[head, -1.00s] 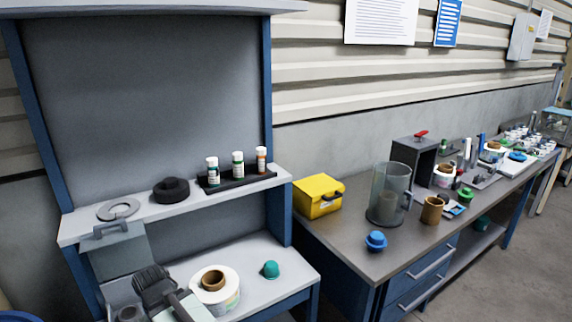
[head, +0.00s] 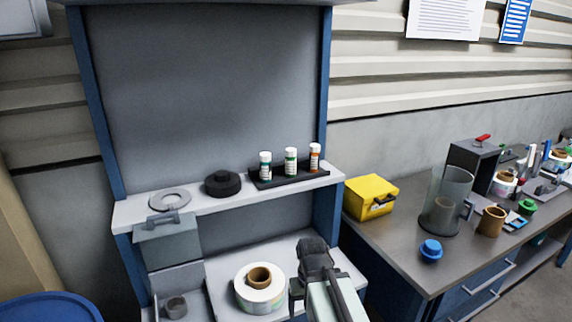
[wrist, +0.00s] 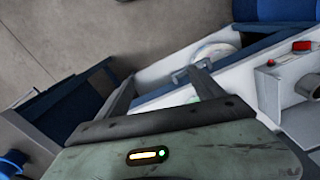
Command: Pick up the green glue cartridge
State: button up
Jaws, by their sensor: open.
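A black tray (head: 300,177) on the upper shelf holds three upright white-capped bottles. The middle one has a green label and looks like the green glue cartridge (head: 290,162). The left bottle (head: 265,166) is a darker teal green, and the right bottle (head: 315,157) is orange. I cannot tell for sure which greenish one is the cartridge. My gripper shows in the wrist view (wrist: 158,77), open and with nothing held between its fingers. In the head view my arm is low in front of the bench, below and apart from the tray; its fingertips are not clear there.
A black reel (head: 222,184) and a grey ring (head: 169,201) lie on the shelf left of the tray. A label roll (head: 259,288) lies on the lower bench. A yellow box (head: 370,198) and a blue knob (head: 431,250) are on the right table. Space above the shelf is clear.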

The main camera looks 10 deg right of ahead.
aim_at(291, 153)
jog(key=u, duration=2.95)
jog(key=k, duration=1.35)
jog(key=z, duration=1)
jog(key=i, duration=1)
jog(key=u, duration=0.1)
